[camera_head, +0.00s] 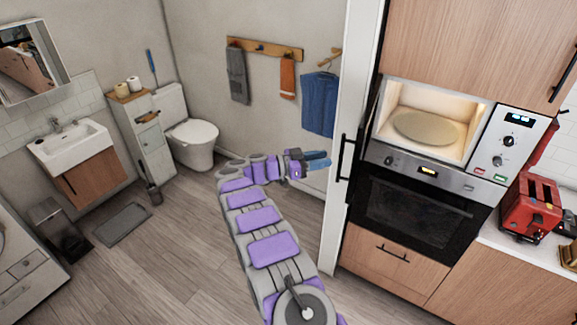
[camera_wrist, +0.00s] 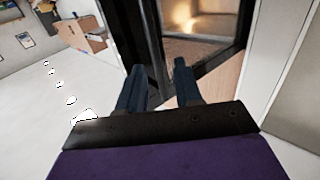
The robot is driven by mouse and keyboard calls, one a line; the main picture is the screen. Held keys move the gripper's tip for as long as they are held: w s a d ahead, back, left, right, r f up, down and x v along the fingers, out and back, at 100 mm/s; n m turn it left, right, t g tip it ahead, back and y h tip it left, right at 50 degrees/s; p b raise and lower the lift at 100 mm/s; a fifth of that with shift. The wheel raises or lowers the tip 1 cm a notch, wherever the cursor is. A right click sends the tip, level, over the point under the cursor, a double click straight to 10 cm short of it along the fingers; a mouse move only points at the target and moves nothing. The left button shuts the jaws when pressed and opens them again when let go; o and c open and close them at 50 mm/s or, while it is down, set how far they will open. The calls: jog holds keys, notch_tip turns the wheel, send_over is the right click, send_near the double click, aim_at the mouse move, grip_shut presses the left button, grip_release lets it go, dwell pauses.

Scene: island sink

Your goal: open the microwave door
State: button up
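The microwave (camera_head: 435,112) is built into the wooden cabinet above the oven in the head view. Its front stands open, and its lit interior and round turntable (camera_head: 425,127) show. The door (camera_head: 365,125) appears swung out at the left, seen nearly edge-on, with a black vertical handle (camera_head: 341,157) at its outer side. My gripper (camera_head: 322,159) is left of this handle, with blue fingers. In the wrist view my gripper (camera_wrist: 160,80) has its fingers apart with nothing between them. A dark-framed door (camera_wrist: 144,35) and the lit interior (camera_wrist: 203,18) are ahead. Contact with the door cannot be told.
The oven (camera_head: 410,212) is below the microwave. A red toaster (camera_head: 530,205) stands on the counter at right. A white wall edge (camera_head: 352,75) borders the cabinet. A toilet (camera_head: 193,135) is at the back.

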jog(key=v, duration=1)
jog(key=shift+w+a+b, duration=0.3)
jog(key=shift+b, duration=0.15)
